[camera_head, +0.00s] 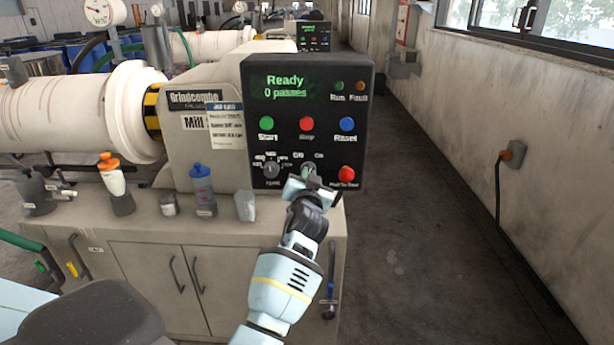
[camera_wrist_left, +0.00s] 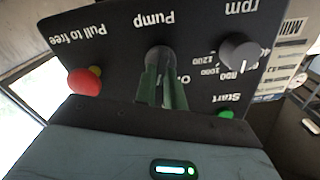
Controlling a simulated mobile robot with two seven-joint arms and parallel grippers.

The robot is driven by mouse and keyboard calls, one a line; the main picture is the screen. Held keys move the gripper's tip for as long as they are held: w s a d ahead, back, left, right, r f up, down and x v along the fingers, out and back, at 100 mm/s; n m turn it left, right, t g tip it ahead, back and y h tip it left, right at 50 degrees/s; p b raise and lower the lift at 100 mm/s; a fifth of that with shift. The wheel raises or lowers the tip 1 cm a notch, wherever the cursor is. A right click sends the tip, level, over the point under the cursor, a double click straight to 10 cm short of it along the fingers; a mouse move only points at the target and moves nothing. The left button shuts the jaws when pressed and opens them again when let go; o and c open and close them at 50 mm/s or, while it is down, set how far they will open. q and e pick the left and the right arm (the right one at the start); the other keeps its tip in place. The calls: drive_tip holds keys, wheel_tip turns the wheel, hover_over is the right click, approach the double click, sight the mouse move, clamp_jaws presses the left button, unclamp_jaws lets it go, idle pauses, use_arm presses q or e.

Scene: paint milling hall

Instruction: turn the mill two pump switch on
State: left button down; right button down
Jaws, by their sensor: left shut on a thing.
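The mill's control panel (camera_head: 309,95) is a black box with a screen that reads "Ready, 0 passes". Its pump switch (camera_head: 308,168) is a grey knob in the lower row, between the rpm knob (camera_head: 271,170) and the red push button (camera_head: 346,174). My left gripper (camera_head: 306,176) is at the pump switch and shut on it. In the left wrist view the two fingers (camera_wrist_left: 163,88) lie on either side of the switch (camera_wrist_left: 158,55), under the upside-down word "Pump". The fingers hide which way the switch points. My right gripper is not in view.
Start (camera_head: 266,123), stop (camera_head: 306,124) and reset (camera_head: 347,124) buttons sit above the switch. The red push button (camera_wrist_left: 84,82) is close beside the fingers. Bottles, including a blue-capped one (camera_head: 202,187), stand on the cabinet top. The floor at right is clear.

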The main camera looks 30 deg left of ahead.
use_arm(q)
drive_tip(key=shift+m, duration=0.9)
drive_tip(key=c, duration=1.5)
unclamp_jaws()
drive_tip(key=shift+d, duration=0.1)
drive_tip(key=shift+v, duration=3.85)
